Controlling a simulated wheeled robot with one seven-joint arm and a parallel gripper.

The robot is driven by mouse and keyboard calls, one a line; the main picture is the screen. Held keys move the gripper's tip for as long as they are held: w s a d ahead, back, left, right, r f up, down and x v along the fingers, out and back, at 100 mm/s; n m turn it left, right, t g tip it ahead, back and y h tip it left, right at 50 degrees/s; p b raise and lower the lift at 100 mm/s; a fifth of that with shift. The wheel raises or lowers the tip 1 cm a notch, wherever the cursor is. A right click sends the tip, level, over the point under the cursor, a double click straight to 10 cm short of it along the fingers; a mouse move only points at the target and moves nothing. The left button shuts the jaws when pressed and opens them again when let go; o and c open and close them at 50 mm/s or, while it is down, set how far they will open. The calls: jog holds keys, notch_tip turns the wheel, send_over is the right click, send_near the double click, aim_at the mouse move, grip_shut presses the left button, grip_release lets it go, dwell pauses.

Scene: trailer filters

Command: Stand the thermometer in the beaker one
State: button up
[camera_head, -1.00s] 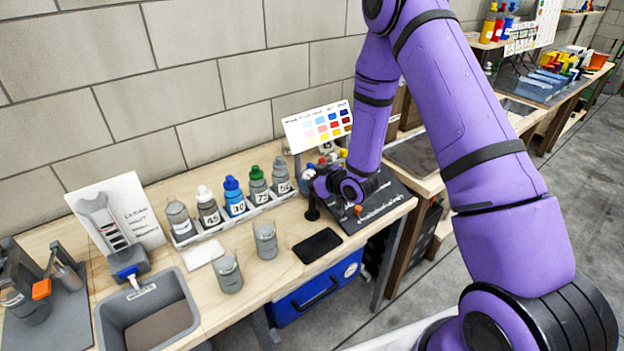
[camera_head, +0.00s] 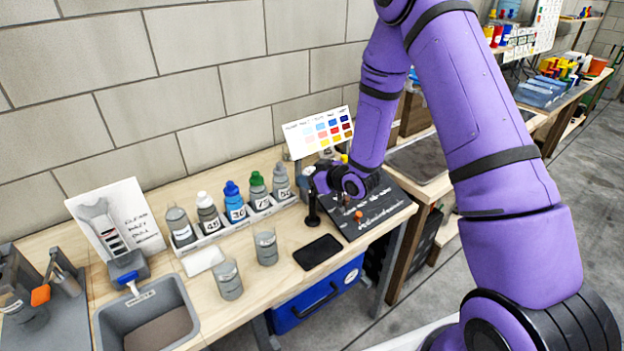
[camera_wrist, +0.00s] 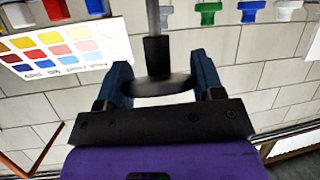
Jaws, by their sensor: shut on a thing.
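Two grey, clear-rimmed beakers stand on the wooden bench, a front one (camera_head: 228,281) and one farther right (camera_head: 266,248). I cannot read a mark that tells which is beaker one. My gripper (camera_head: 318,181) is to the right of both, above the bench near the dark board. In the wrist view my gripper (camera_wrist: 163,82) is shut on a slim upright thing, seemingly the thermometer (camera_wrist: 157,52), with a dark sleeve and a grey stem. Its far end is out of that view. A black stand (camera_head: 313,210) is just below the gripper.
Several capped, numbered bottles stand in a white rack (camera_head: 225,231) behind the beakers. A black pad (camera_head: 318,252) and a white pad (camera_head: 203,259) lie flat nearby. A grey sink (camera_head: 110,325) is at front left. A colour chart (camera_head: 320,131) stands behind the gripper.

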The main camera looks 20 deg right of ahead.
jog(key=shift+r, duration=4.55)
